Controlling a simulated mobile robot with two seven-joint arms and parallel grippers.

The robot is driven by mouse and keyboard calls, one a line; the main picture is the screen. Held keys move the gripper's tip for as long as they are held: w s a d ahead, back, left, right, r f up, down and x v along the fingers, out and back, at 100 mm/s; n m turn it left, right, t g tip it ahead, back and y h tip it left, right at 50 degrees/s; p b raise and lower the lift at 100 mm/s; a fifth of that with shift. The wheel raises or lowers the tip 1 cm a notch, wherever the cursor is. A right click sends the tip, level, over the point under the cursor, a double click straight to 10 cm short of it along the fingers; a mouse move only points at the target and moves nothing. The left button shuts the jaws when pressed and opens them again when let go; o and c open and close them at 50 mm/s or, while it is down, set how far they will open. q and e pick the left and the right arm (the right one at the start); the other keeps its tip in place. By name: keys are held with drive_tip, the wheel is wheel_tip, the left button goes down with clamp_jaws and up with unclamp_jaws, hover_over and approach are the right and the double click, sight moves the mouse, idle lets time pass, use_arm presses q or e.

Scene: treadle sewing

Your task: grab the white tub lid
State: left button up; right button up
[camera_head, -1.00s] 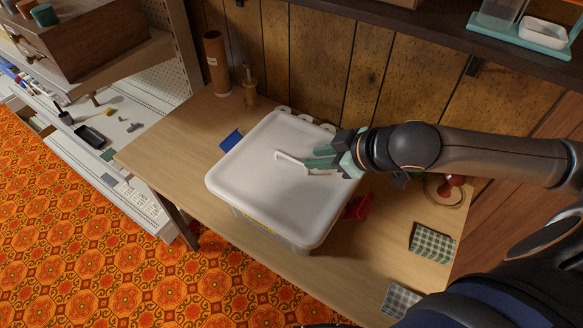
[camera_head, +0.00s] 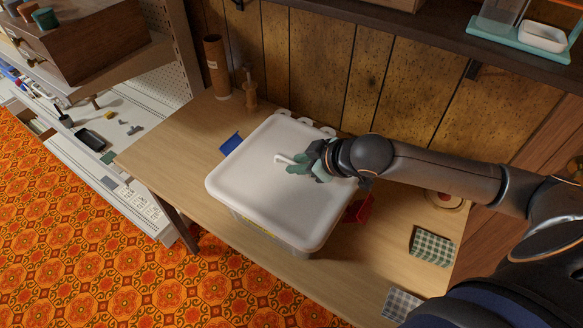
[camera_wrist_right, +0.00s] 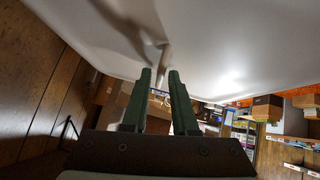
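The white tub lid (camera_head: 262,190) lies flat on the tub (camera_head: 285,242) on the wooden table, with a slim white bar handle (camera_head: 285,158) on top. My right gripper (camera_head: 296,166) is low over the lid at the handle, coming in from the right and hiding the handle's right part. In the right wrist view, the two green fingers (camera_wrist_right: 160,72) are parted by a narrow gap, with the handle (camera_wrist_right: 163,58) at and between their tips. I see no clear grip on it. The lid (camera_wrist_right: 230,40) fills the top of that view. My left gripper is not in view.
A blue piece (camera_head: 231,144) and a red piece (camera_head: 360,209) flank the tub. Green checked cloth (camera_head: 432,246) lies at the right of the table (camera_head: 370,265). A brown cylinder (camera_head: 217,66) stands at the back near the plank wall. A dark shelf (camera_head: 440,38) overhangs the back.

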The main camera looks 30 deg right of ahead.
drive_tip(key=shift+c, duration=0.4)
clamp_jaws()
idle(0.9)
